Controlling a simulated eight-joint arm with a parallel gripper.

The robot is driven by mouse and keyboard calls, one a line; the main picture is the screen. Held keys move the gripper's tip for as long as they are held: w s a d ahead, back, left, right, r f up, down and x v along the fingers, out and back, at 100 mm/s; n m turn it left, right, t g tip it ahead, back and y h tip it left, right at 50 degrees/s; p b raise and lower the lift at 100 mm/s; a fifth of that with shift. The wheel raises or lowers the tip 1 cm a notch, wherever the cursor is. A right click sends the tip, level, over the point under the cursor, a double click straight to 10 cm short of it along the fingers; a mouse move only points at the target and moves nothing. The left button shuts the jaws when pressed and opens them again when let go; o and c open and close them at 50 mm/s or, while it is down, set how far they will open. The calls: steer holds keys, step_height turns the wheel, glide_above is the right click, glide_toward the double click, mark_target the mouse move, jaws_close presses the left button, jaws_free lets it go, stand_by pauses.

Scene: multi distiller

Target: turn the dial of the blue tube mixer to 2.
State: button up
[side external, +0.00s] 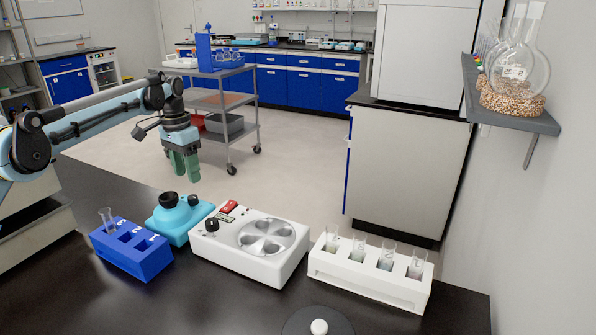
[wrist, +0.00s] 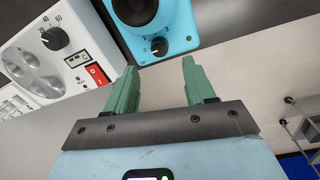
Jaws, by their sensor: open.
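The blue tube mixer (side external: 178,222) is a light blue unit with a black cup (side external: 168,199) on top. It stands on the dark bench between the blue rack and the white centrifuge. In the wrist view the mixer (wrist: 184,25) is at the top, partly cut off, with its small black dial (wrist: 159,46) near the edge facing me. A pale mark shows at the dial's lower left; the setting is too small to read surely. My gripper (side external: 187,180), also in the wrist view (wrist: 160,72), is open and empty. Its green fingers point down beyond the mixer, apart from the dial.
The white centrifuge (side external: 275,270) with a red switch and black knob stands close to the mixer. A blue rack (side external: 146,264) holds one tube, and a white rack (side external: 340,270) holds several. A grey cart (side external: 228,105) stands behind on the floor.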

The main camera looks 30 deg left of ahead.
mark_target(193, 196)
step_height(193, 196, down, 7)
steer(key=shift+d+r, duration=0.15)
stand_by(0.4)
jaws_close()
steer(key=shift+m, duration=2.9)
steer(key=shift+d, duration=0.1)
jaws_free()
